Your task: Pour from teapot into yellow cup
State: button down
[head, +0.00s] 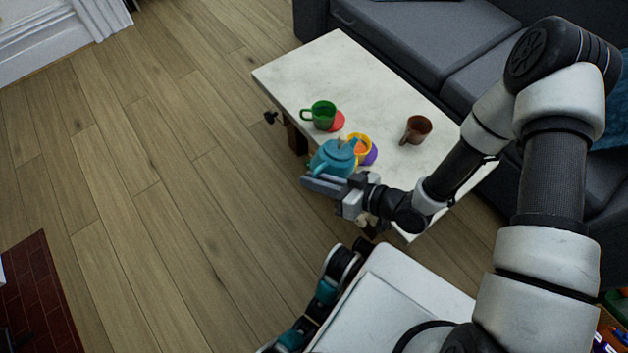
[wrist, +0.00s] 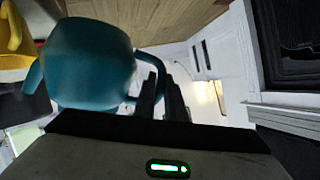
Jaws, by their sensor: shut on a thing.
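The teal teapot (head: 331,160) is at the left edge of the table, its spout toward the yellow cup (head: 364,142). My gripper (head: 322,183) is shut on the teapot's handle, which shows between the fingers (wrist: 161,92) in the wrist view. There the teapot's body (wrist: 90,62) fills the upper left, and its spout is at the left beside the yellow cup (wrist: 14,62). The teapot partly hides the cup in the head view. The cup is by a purple round piece (head: 371,156), with orange showing inside. I cannot tell how far the teapot is tilted.
The white table (head: 375,90) also holds a green mug (head: 320,115) by a red round piece (head: 338,121), and a brown mug (head: 417,129) to the right. A grey sofa (head: 410,40) stands behind. The table's far end is clear.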

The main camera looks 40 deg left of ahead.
aim_at(317, 174)
jog(key=shift+w+r+m+g, duration=0.2)
jog(key=shift+r+m, duration=0.05)
jog(key=shift+r, duration=0.35)
jog(key=shift+w+r+m+g, duration=0.15)
jog(key=shift+r+m+g, duration=0.1)
jog(key=shift+r, duration=0.6)
jog(key=shift+w, duration=0.1)
jog(key=shift+w+r+m+y+p, duration=0.1)
jog(key=shift+r+m+y+p, duration=0.2)
jog(key=shift+p, duration=0.1)
